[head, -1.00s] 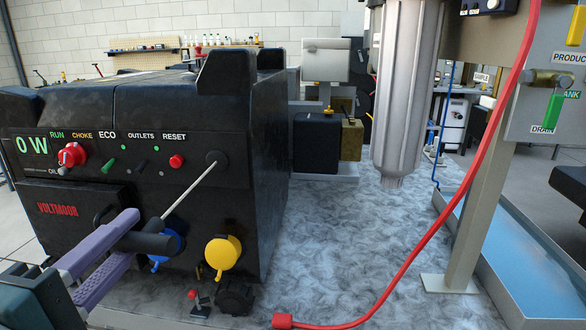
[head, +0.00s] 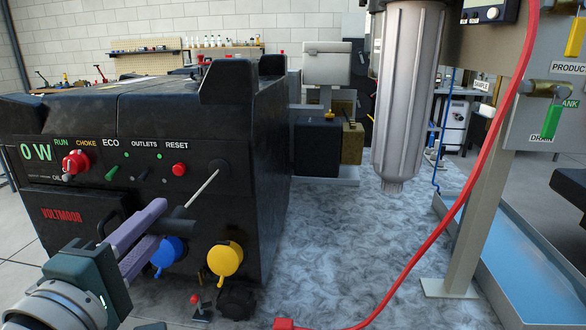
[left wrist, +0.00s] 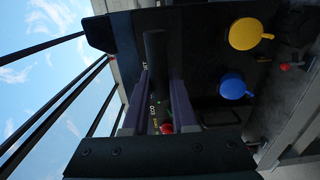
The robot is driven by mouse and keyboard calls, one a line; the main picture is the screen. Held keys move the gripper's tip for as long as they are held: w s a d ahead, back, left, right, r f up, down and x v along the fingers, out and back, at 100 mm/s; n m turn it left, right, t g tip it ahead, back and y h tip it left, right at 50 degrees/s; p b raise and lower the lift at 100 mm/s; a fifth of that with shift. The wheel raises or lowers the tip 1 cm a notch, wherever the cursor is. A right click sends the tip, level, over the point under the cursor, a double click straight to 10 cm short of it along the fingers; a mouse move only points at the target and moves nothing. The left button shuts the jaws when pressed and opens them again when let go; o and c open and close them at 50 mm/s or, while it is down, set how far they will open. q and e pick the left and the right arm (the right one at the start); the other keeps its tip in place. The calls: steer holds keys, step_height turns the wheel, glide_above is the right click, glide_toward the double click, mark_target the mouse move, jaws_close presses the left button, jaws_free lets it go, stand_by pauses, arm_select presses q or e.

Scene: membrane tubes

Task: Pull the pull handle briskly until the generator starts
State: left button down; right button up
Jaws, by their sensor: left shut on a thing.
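The generator (head: 150,135) is a black box on the left with a display reading 0 W and a row of controls. The pull handle (head: 178,226) is a short black bar in front of its panel. A pale cord (head: 203,187) runs from it up to the round port on the front, so the handle stands out from the panel. My left gripper (head: 160,224), with purple fingers, is shut on the handle. In the left wrist view the dark handle (left wrist: 155,60) lies between the two fingers. My right gripper is not in view.
Blue (head: 167,251) and yellow (head: 225,259) round caps sit on the generator front near my fingers. A red hose (head: 470,190) hangs down to the mottled floor at the right.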

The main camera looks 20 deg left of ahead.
arm_select(q)
steer(key=b+x, duration=0.1)
steer(key=x, duration=1.1)
steer(key=shift+w+a+b, duration=0.15)
steer(key=shift+w+b, duration=0.1)
steer(key=shift+b, duration=0.1)
steer(key=shift+c, duration=2)
jaws_free()
steer(key=shift+s, duration=0.15)
steer(key=shift+s, duration=0.35)
steer(key=p, duration=0.2)
glide_toward(209, 168)
steer(key=v, duration=0.4)
steer(key=shift+w+r, duration=0.1)
